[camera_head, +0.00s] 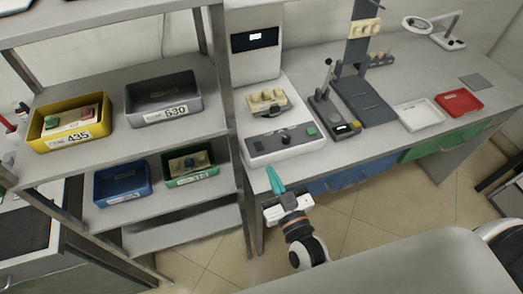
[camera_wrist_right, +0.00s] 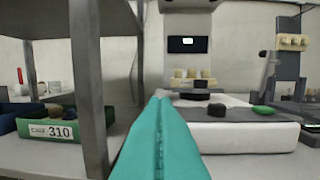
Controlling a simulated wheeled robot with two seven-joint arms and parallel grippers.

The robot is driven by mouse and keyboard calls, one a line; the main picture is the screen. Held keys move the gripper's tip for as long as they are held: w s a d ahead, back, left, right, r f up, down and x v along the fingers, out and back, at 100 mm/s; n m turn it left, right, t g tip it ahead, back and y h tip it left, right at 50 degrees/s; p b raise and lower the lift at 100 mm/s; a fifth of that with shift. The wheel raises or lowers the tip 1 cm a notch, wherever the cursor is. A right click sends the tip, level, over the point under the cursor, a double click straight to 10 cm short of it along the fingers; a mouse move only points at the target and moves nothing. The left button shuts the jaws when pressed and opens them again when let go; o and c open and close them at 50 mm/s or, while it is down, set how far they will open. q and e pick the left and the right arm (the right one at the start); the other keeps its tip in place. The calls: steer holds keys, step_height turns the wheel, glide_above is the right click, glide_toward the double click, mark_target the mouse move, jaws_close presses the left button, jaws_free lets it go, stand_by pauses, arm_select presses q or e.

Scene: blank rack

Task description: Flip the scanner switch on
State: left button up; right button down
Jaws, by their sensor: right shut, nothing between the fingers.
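The scanner (camera_head: 285,143) is a white machine with a dark front panel, standing at the left end of the bench. Its panel carries a dark knob or switch (camera_head: 286,138) in the middle and a green button (camera_head: 311,131) at the right. A cream part with several knobs (camera_head: 266,99) sits on its bed, under a small lit screen (camera_head: 263,37). My right gripper (camera_head: 274,180), with teal fingers, is shut and empty just in front of and below the panel, apart from it. In the wrist view the fingers (camera_wrist_right: 160,135) point toward the scanner's front (camera_wrist_right: 235,137). My left gripper is out of view.
A grey rack on the left holds a yellow bin (camera_head: 68,122), a grey bin (camera_head: 163,98), a blue bin (camera_head: 122,184) and a green bin (camera_head: 191,167). Its post stands close left of my right gripper. A dark stand (camera_head: 366,101), white tray (camera_head: 420,115) and red tray (camera_head: 459,103) are farther right.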

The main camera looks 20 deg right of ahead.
steer(key=shift+s+d+r+m+t+h, duration=0.1)
steer(key=shift+d+r+m+t+h, duration=0.15)
steer(key=shift+r+t+h, duration=0.2)
steer(key=shift+a, duration=0.1)
steer(key=r+b, duration=0.2)
glide_above(263, 157)
steer(key=w, duration=0.1)
steer(key=shift+w+a+f, duration=0.1)
steer(key=shift+a+f, duration=0.05)
steer(key=f+b, duration=0.3)
steer(key=shift+s, duration=0.4)
steer(key=shift+s+f+b, duration=0.2)
steer(key=shift+f+b, duration=0.3)
steer(key=shift+b, duration=0.15)
